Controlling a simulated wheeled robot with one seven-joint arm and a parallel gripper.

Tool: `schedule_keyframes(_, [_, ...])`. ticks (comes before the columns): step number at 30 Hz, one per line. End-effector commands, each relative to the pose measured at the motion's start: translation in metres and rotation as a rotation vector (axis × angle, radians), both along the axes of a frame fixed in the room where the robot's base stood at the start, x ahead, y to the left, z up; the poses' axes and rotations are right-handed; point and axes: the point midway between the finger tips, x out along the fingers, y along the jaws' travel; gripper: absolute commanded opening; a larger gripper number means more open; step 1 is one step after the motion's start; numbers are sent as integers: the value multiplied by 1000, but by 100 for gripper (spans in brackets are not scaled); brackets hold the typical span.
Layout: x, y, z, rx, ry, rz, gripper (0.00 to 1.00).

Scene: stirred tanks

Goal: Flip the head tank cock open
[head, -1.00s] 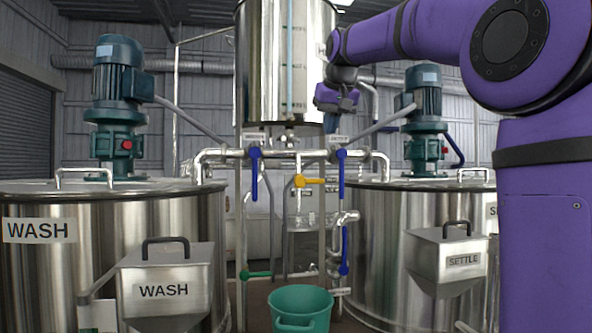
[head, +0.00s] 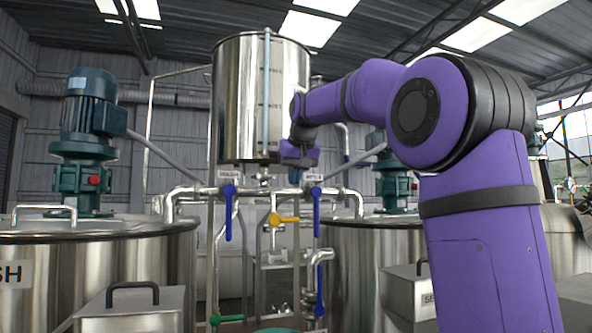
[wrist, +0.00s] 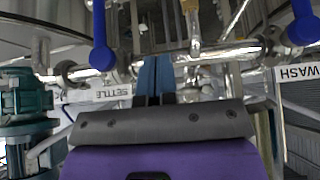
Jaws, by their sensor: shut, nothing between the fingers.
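The steel head tank (head: 240,95) hangs high in the middle of the head view, with a small outlet fitting (head: 264,177) under it. Below, a steel cross pipe carries a left blue lever (head: 228,213) and a right blue lever (head: 316,211), both hanging down. A yellow lever (head: 285,220) lies level on the pipe between them. I cannot tell which one is the head tank cock. My gripper (head: 296,174) is beside the tank's lower right, above the cross pipe. In the wrist view its blue fingers (wrist: 155,75) are together and empty, near the SETTLE label (wrist: 110,93).
The left stirred tank (head: 110,255) and right stirred tank (head: 365,260) stand either side, with green motors above. A green lever (head: 228,318) and another blue lever (head: 319,309) sit low on the pipes. A green bucket's rim (head: 275,330) shows at the bottom.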

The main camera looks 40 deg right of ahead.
Motion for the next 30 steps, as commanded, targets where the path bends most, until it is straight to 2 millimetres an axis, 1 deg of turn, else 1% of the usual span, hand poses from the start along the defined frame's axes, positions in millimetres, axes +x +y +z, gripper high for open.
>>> schedule_keyframes(1, [5,-1,-9,1,4,0,0])
schedule_keyframes(8, [28,-8,-44,1,4,0,0])
schedule_keyframes(12, [23,-6,-63,1,1,1,0])
schedule_keyframes(15, [21,-6,-73,1,0,1,0])
schedule_keyframes(21, [20,-5,-81,0,0,0,0])
schedule_keyframes(30, [20,-6,-82,0,-1,0,0])
